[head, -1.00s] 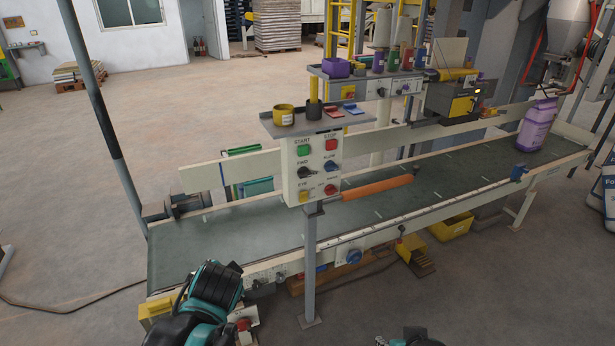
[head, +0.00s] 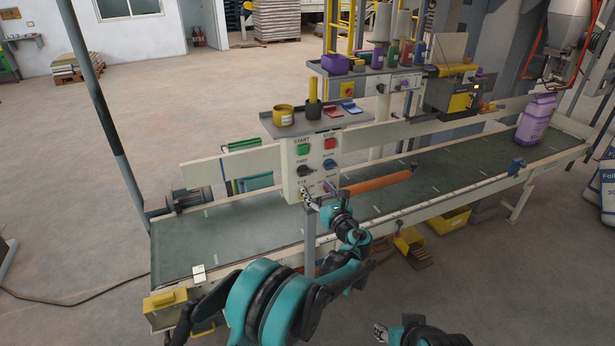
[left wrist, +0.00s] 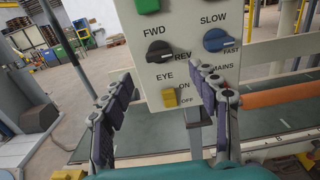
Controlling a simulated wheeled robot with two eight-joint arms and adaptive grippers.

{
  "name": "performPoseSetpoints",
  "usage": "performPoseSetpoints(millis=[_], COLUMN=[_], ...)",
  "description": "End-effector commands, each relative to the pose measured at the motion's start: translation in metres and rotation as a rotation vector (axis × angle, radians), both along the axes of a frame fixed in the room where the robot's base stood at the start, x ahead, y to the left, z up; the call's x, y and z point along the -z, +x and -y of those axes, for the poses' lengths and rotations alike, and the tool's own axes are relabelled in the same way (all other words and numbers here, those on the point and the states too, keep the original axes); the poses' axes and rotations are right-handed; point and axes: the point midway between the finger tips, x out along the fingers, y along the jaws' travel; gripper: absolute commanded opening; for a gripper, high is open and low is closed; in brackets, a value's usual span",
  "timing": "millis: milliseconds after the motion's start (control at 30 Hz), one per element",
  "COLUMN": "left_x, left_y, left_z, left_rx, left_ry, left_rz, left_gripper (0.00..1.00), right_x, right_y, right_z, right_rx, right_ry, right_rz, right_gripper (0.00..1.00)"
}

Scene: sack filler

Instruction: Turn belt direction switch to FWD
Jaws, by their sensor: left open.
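The belt direction switch (head: 305,171) is a black knob on the white control panel, below the green START button. In the left wrist view the knob (left wrist: 160,51) sits between the labels FWD at upper left and REV at lower right. Its grey grip lies nearly level; which label it points to is hard to tell. My left gripper (head: 318,192) is in front of the panel's lower part, open and empty. In the left wrist view its fingers (left wrist: 164,80) spread either side of the yellow EYE switch, below the black knob. My right gripper (head: 381,331) shows only partly at the bottom edge.
A blue SLOW/FAST knob (left wrist: 219,40) is right of the black one; the yellow EYE switch (left wrist: 169,97) is below it. An orange roller (head: 378,183) juts right of the panel.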

Motion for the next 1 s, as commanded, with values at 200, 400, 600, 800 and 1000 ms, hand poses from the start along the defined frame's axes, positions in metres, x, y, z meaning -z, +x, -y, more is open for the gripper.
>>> performPoseSetpoints(millis=[200,400,600,800,1000], left_x=[0.003,0.002,0.001,0.0,0.0], left_y=[0.028,0.056,0.068,0.069,0.069], left_z=[-0.014,-0.026,-0.031,-0.032,-0.032], left_rx=[-0.003,-0.002,0.0,0.0,0.0], left_ry=[0.002,0.001,0.0,-0.001,-0.001], left_rz=[0.0,0.0,0.0,0.0,-0.001], left_gripper=[0.6,0.6,0.6,0.6,0.18], right_x=[0.01,0.018,0.021,0.02,0.02], right_y=[0.0,0.0,0.0,0.0,0.0], right_z=[0.0,0.0,0.0,0.0,0.0], right_rx=[0.0,0.0,0.0,0.0,0.0], right_ry=[0.0,0.0,0.0,0.0,0.0], right_rz=[0.0,0.0,0.0,0.0,0.0], right_gripper=[0.4,0.4,0.4,0.4,0.4])
